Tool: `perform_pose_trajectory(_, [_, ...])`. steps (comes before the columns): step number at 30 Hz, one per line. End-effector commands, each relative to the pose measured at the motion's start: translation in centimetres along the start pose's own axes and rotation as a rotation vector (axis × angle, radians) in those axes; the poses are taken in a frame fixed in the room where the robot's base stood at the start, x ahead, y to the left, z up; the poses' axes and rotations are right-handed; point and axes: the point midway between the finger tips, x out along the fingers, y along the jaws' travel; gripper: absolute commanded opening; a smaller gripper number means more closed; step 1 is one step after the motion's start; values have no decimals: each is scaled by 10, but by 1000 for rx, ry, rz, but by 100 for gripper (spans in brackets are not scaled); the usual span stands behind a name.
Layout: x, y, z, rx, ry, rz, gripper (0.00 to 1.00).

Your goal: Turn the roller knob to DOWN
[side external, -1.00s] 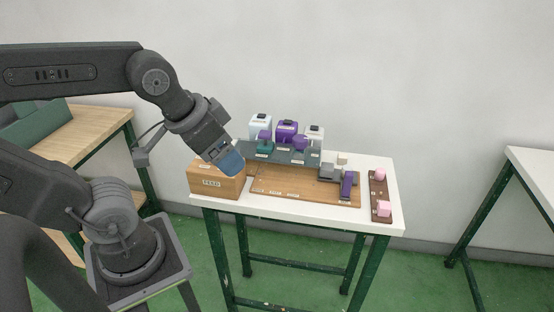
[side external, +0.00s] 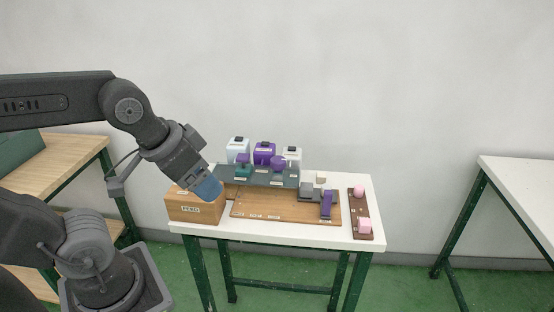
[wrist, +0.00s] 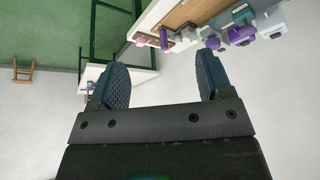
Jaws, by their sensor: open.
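My gripper (side external: 208,188) has blue fingertips and hangs just above the wooden box with a small label (side external: 195,208) at the table's left end. In the wrist view my gripper (wrist: 160,72) is open, with nothing between its fingers. On the right, a brown strip (side external: 361,208) carries two pink knob-like pieces, a rear one (side external: 359,190) and a front one (side external: 364,225). A purple bar-shaped piece (side external: 326,204) stands on the wooden board. I cannot tell which part is the roller knob or how it is set; the labels are too small to read.
A dark shelf (side external: 255,178) behind the wooden board (side external: 262,205) bears white and purple containers (side external: 264,153), with teal and purple parts before them. Grey blocks (side external: 306,195) sit near the purple bar. The white table (side external: 290,237) has bare front space. Another white table (side external: 520,185) stands right.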

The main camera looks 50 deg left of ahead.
Motion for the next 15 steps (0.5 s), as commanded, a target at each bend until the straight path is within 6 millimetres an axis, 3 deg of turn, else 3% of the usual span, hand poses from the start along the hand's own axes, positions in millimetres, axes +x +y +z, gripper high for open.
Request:
perform_pose_trajectory(5, [-2,-6,-32,-145,-48,-16,73])
perform_pose_trajectory(10, [5,-24,-92,-439,-138,-61,73])
perform_pose_trajectory(15, [28,-48,-149,-749,-222,-127,73])
